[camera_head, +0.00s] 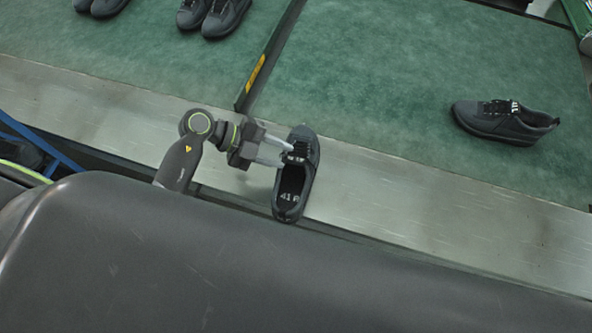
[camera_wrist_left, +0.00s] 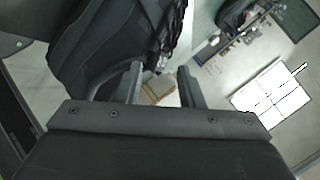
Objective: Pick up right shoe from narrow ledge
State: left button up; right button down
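A dark grey shoe with black laces (camera_head: 303,148) is over the narrow metal ledge, its toe toward the green belt and its heel toward the near edge. Its opening shows a pale number inside. My left gripper (camera_head: 285,153) is at the left side of this shoe, fingertips close to the laced part. In the left wrist view the two fingers (camera_wrist_left: 160,75) stand apart, and background shows between them. The shoe (camera_wrist_left: 105,45) fills the upper left there, close to the fingers; contact cannot be told. My right gripper is not in view.
Another dark shoe (camera_head: 503,122) lies on the green belt (camera_head: 400,70) at the right. A pair of shoes (camera_head: 213,15) stands at the top left. A dark divider (camera_head: 262,70) crosses the belt. The metal ledge (camera_head: 440,205) is clear to the right.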

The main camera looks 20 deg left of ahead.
aim_at(294, 159)
pick_arm(q)
jog(key=x, duration=0.5)
jog(key=shift+c, duration=0.2)
grip_shut()
jog(key=shift+r, duration=0.1)
